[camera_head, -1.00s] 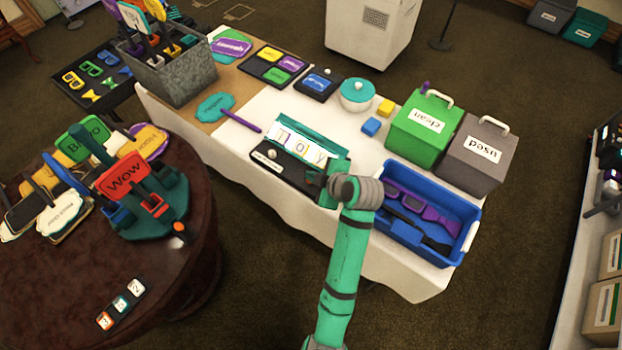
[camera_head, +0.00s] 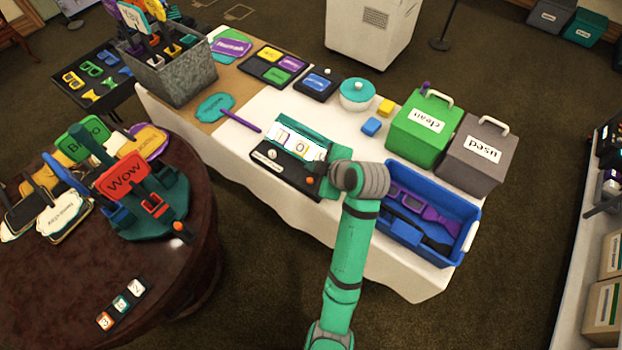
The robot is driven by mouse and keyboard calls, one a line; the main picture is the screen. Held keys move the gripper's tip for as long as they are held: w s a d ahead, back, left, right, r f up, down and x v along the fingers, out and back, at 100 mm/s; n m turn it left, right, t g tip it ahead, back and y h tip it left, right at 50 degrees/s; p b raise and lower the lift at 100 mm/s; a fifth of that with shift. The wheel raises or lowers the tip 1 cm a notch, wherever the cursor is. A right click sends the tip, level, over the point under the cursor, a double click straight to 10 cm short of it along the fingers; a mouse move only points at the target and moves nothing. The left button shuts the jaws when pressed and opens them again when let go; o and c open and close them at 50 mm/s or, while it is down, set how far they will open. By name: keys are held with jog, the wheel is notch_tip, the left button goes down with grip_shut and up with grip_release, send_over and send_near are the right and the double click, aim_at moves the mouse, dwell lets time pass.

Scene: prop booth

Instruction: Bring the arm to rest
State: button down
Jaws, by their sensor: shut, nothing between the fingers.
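My teal arm (camera_head: 349,245) reaches up from the bottom of the view, with its grey-banded wrist (camera_head: 373,181) in front of the white table's near edge. My gripper (camera_head: 330,158) shows only in small part beyond the wrist, at the right end of the black letter box. It is shut and empty; its fingertips are hard to make out. The letter box (camera_head: 268,167) has a teal top, white letter tiles and an orange button (camera_head: 309,181) at its front right, now uncovered.
A blue bin (camera_head: 462,247) with goggles-like props stands right of my wrist. Behind it are a green "clean" box (camera_head: 424,125) and a grey "used" box (camera_head: 480,155). A round dark table (camera_head: 185,255) with signs stands left. Carpet between the tables is free.

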jog(key=shift+r, duration=0.3)
dwell(0.4)
jog(key=s+a+f+m+t+h, duration=0.3)
jog(key=s+f+m+t+h, duration=0.1)
jog(key=s+f+m, duration=0.95)
jog(key=s+r+m+t, duration=0.1)
jog(key=s+r, duration=0.3)
jog(key=s, duration=0.3)
jog(key=s+d+r+t+h, duration=0.1)
jog(key=s+r, duration=0.2)
jog(key=s, duration=0.5)
jog(key=s+d+r+m+t, duration=0.1)
jog(key=s+r, duration=0.3)
jog(key=s, duration=0.4)
jog(key=shift+d+r+m+t, duration=0.25)
jog(key=shift+r+m+t, duration=0.1)
jog(key=shift+t, duration=0.15)
